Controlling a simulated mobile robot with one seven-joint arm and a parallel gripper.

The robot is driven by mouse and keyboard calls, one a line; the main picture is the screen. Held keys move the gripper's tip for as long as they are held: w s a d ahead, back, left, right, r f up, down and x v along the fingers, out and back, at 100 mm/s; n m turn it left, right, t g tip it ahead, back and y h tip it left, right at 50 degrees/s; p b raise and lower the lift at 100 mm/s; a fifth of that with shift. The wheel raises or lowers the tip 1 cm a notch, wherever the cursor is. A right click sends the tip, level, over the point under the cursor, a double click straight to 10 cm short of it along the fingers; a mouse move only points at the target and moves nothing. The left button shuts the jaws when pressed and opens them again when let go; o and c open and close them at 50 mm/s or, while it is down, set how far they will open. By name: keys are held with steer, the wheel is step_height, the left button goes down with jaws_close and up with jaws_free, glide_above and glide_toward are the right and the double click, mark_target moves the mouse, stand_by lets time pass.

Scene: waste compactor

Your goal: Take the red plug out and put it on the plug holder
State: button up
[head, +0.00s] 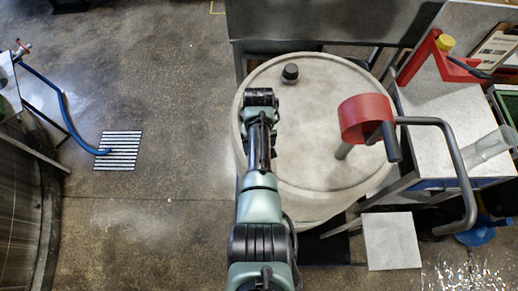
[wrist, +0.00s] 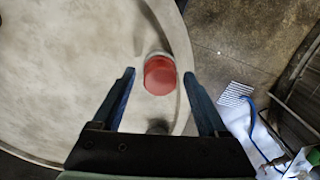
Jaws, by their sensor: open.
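In the wrist view a red plug (wrist: 160,78) sits near the rim of a pale round drum lid (wrist: 60,75). My gripper (wrist: 159,73) is open, with one dark finger on each side of the plug in that view. I see no contact, and its height above the plug is hard to judge. In the head view my gripper (head: 262,97) is over the left part of the drum lid (head: 315,85), and I cannot see the plug there. A red bracket (head: 417,59) stands on the right-hand table. I cannot tell whether it is the plug holder.
A black knob (head: 290,73) stands on the lid close to my gripper. A pale table (head: 445,120) is at right. Open floor (head: 150,215) lies left.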

steer(key=m, duration=2)
steer(key=shift+m, duration=0.3)
steer(key=shift+c, duration=0.2)
